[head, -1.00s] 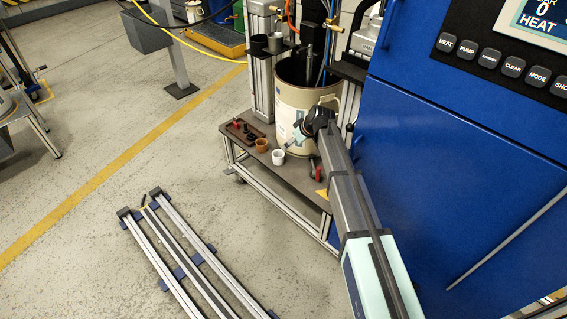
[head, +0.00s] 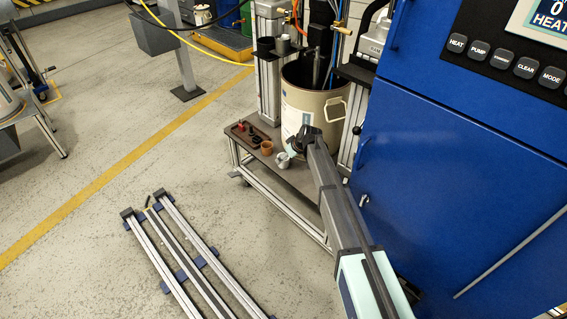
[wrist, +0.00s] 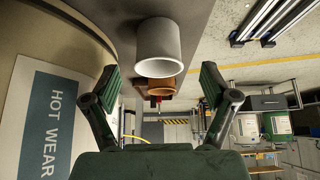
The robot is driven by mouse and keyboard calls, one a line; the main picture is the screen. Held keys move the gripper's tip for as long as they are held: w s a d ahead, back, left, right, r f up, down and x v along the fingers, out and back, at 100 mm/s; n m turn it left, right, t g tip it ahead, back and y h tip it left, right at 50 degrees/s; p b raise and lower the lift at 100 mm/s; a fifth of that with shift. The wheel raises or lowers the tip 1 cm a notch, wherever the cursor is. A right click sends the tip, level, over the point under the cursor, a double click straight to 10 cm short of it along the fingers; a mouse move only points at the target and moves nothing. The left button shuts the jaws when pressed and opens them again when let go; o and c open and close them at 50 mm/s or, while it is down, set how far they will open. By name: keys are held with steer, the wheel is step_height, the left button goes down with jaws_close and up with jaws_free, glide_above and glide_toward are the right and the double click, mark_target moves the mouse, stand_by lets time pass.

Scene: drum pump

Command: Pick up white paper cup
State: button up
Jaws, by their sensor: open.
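The white paper cup (head: 283,159) stands on the bench top of the cart, in front of the drum, partly covered by my gripper in the head view. In the wrist view the white cup (wrist: 158,45) is at the upper middle, ahead of my gripper. My gripper (wrist: 158,74) is open, with one finger to each side of the cup's line in that view. No contact with the cup shows. In the head view my gripper (head: 290,148) is right at the cup, and its fingers are hard to make out.
A brown cup (head: 267,148) stands close behind and left of the white one. The large drum (head: 300,108) labelled HOT WEAR is right beside my gripper. A dark tray with red and black parts (head: 246,133) lies at the left. A blue cabinet (head: 450,180) stands at right.

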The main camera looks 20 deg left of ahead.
steer(key=x, duration=0.4)
steer(key=shift+f+b, duration=0.1)
steer(key=shift+b, duration=0.2)
steer(key=c, duration=1)
steer(key=shift+o, duration=0.2)
